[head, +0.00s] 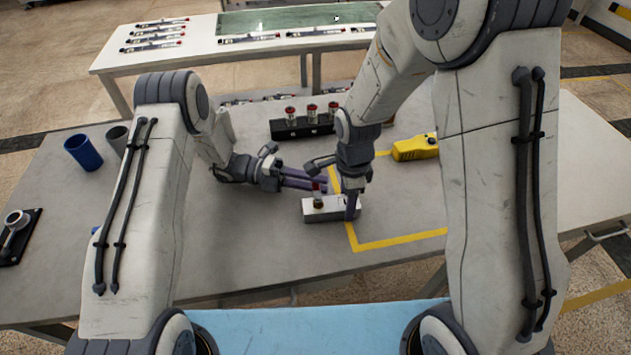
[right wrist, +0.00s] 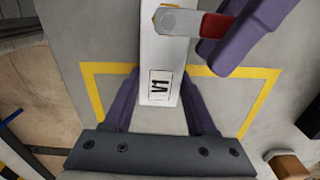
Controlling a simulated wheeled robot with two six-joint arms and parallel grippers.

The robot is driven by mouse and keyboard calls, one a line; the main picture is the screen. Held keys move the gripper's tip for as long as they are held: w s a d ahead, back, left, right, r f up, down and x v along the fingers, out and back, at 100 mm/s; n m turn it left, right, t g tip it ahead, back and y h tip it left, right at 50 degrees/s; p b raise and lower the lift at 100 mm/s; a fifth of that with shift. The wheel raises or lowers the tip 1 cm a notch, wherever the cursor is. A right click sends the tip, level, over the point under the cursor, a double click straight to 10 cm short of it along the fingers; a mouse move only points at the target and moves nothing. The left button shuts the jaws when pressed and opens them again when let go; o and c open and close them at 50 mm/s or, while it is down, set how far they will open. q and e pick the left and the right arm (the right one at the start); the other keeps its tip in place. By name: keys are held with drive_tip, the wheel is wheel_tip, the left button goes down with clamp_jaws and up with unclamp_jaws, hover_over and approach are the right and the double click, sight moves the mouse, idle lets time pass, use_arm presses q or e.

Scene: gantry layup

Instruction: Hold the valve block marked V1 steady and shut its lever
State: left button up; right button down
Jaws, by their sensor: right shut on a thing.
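The red-handled lever (right wrist: 213,25) points crosswise to the block's length from a brass-coloured pivot (right wrist: 172,20). My left gripper (head: 327,184) reaches in from the left, with its purple fingertips beside the lever's red end. Whether the fingers grip the lever is hidden.
A black rack with red-topped parts (head: 303,129) stands behind the block. A yellow device (head: 415,148) lies to the right. A blue cup (head: 83,152) and a grey cup (head: 116,139) stand at the left. Bare table lies left of the block.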

idle(0.3)
use_arm(q)
drive_tip(key=v, duration=1.2)
use_arm(e)
drive_tip(key=shift+c, duration=0.6)
unclamp_jaws()
